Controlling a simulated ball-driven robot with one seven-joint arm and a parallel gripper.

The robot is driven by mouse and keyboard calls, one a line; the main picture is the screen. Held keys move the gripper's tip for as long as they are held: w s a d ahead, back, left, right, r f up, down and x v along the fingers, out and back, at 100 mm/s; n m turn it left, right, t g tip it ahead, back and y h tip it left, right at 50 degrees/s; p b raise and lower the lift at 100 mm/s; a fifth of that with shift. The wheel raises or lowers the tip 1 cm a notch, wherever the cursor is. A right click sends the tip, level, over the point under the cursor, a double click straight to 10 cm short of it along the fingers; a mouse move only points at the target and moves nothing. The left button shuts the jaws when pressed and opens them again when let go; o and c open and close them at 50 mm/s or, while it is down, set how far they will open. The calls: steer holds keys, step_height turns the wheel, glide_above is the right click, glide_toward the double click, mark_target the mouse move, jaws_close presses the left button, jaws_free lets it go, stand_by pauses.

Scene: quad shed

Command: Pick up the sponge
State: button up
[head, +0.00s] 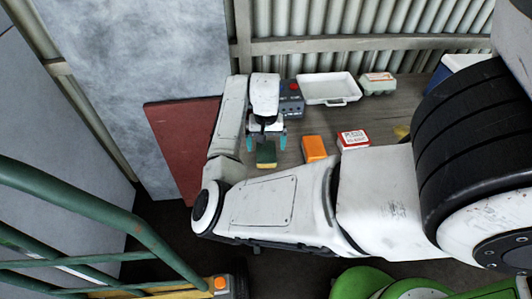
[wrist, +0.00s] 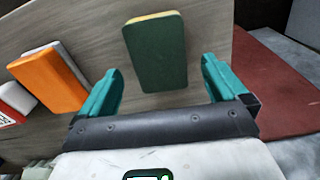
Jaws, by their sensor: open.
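The sponge (head: 266,155) lies on the wooden shelf near its front edge, left of an orange box. It has a dark green face and a thin yellow layer at one edge. In the wrist view the sponge (wrist: 157,52) lies beyond the fingertips, roughly between their lines and a little left of centre. My gripper (head: 267,141) is open, with teal fingers apart and nothing between them. It is close to the sponge; I cannot tell the exact height above it. In the wrist view my gripper (wrist: 160,85) shows both fingers.
An orange box (head: 314,148) and a red-and-white box (head: 354,139) stand right of the sponge. A red board (head: 178,143) is at left.

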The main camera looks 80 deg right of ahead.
steer(key=shift+f, duration=1.15)
steer(key=c, duration=1.2)
steer(key=shift+r, duration=0.1)
steer(key=shift+r, duration=0.45)
step_height(320, 180, up, 2)
steer(key=shift+s+r+b, duration=0.15)
steer(key=shift+r+b, duration=0.05)
steer(key=shift+b, duration=0.15)
steer(key=s+r, duration=0.1)
steer(key=s+a+r, duration=0.1)
steer(key=r, duration=0.1)
steer(key=s+a+r, duration=0.1)
steer(key=r, duration=0.1)
steer(key=shift+s+a, duration=0.2)
steer(key=shift+s, duration=0.15)
steer(key=s+a+r+p, duration=0.1)
steer(key=s+a+r, duration=0.3)
steer(key=s, duration=0.4)
steer(key=shift+a+r, duration=0.3)
steer(key=shift+a, duration=0.25)
